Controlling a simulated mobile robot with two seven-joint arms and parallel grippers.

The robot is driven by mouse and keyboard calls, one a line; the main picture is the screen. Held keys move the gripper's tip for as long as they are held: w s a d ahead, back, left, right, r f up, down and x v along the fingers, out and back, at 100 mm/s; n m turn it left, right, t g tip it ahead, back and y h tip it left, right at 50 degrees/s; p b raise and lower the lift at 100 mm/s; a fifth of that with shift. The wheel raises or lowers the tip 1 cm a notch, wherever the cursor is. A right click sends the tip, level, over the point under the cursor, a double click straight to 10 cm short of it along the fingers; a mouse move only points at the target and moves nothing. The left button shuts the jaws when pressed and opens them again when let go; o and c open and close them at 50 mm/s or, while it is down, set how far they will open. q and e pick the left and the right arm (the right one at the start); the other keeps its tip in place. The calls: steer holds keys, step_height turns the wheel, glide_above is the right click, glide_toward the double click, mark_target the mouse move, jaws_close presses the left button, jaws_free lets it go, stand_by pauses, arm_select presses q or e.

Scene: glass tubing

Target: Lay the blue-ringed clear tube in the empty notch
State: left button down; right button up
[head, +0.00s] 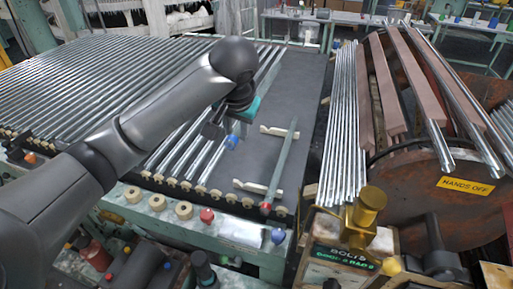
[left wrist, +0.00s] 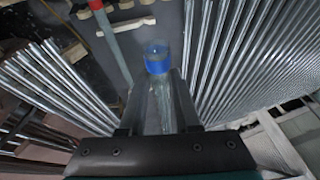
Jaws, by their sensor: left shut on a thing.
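My left gripper (head: 229,128) hangs over the left part of the dark bench top. In the left wrist view its two fingers (left wrist: 158,105) are shut on a clear tube (left wrist: 165,92) with a blue ring (left wrist: 157,58) beyond the fingertips. The blue ring also shows in the head view (head: 232,142); most of the tube is hard to make out. Two pale notched supports, far (head: 270,130) and near (head: 245,185), lie to the right of the gripper. A grey-green tube (head: 282,158) with a red end rests across their right parts. The notches are too small to tell clearly. My right gripper is out of view.
Many glass tubes (head: 90,85) lie in rows on the rack at left. Bare bench top (head: 305,90) lies behind the supports.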

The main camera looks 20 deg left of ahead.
arm_select(q)
steer(key=shift+a+f, duration=0.15)
steer(key=shift+a, duration=0.2)
step_height(320, 180, down, 15)
steer(key=shift+r+b, duration=0.1)
steer(key=shift+b, duration=0.75)
steer(key=shift+f+b, duration=0.35)
steer(key=shift+f, duration=2.15)
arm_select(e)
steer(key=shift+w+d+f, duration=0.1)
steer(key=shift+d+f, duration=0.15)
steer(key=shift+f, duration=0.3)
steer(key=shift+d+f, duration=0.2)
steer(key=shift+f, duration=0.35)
arm_select(q)
steer(key=shift+f, duration=0.2)
steer(key=c, duration=0.6)
jaws_free()
steer(key=shift+s+r, duration=0.1)
steer(key=shift+r, duration=0.45)
steer(key=p+v, duration=0.2)
steer(key=v, duration=0.9)
steer(key=shift+s+d+r, duration=0.1)
steer(key=shift+d, duration=0.05)
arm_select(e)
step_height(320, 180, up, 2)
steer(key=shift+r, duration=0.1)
